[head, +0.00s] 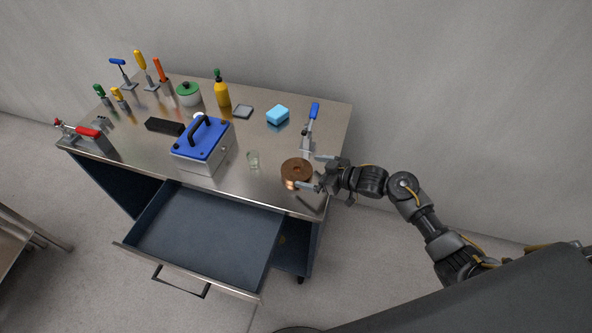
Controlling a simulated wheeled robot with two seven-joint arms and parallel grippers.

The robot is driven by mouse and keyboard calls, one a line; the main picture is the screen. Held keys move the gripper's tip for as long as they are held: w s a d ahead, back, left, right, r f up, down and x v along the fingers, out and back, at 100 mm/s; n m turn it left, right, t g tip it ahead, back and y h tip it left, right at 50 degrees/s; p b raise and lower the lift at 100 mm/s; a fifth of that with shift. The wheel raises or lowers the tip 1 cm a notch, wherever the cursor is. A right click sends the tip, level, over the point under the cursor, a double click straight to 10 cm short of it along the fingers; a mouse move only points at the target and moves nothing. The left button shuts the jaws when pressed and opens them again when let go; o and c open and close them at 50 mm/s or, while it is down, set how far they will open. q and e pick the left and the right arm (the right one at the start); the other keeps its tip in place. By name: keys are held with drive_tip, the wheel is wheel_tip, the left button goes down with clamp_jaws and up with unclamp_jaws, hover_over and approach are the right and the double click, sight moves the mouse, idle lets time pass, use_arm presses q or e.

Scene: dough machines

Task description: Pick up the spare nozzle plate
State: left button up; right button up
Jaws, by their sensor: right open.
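A round copper-brown disc (296,170) with a small dark hole in its middle, which looks like the spare nozzle plate, sits at the right front of the steel bench top (225,180). Its lower part is a shinier copper. My right gripper (308,172) comes in from the right and is open. Its fingertips are at the disc's right side, one towards the back and one towards the front. I cannot tell whether they touch it. My left gripper is not in view.
An open, empty drawer (205,228) juts out below the bench front. A blue-lidded box (203,145), a small glass (253,160) and a blue-handled clamp (311,125) stand near the disc.

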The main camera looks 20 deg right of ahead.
sight(300, 170)
drive_tip(key=p+x, duration=0.1)
drive_tip(key=x, duration=0.4)
drive_tip(key=shift+s+f+p, duration=0.15)
drive_tip(key=shift+p, duration=0.15)
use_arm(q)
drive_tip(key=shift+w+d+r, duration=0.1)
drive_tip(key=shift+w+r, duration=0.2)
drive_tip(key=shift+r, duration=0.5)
use_arm(e)
drive_tip(key=shift+d, duration=0.1)
drive_tip(key=shift+c, duration=0.3)
drive_tip(key=c, duration=1.2)
drive_tip(key=shift+c, duration=0.6)
drive_tip(key=shift+r, duration=0.2)
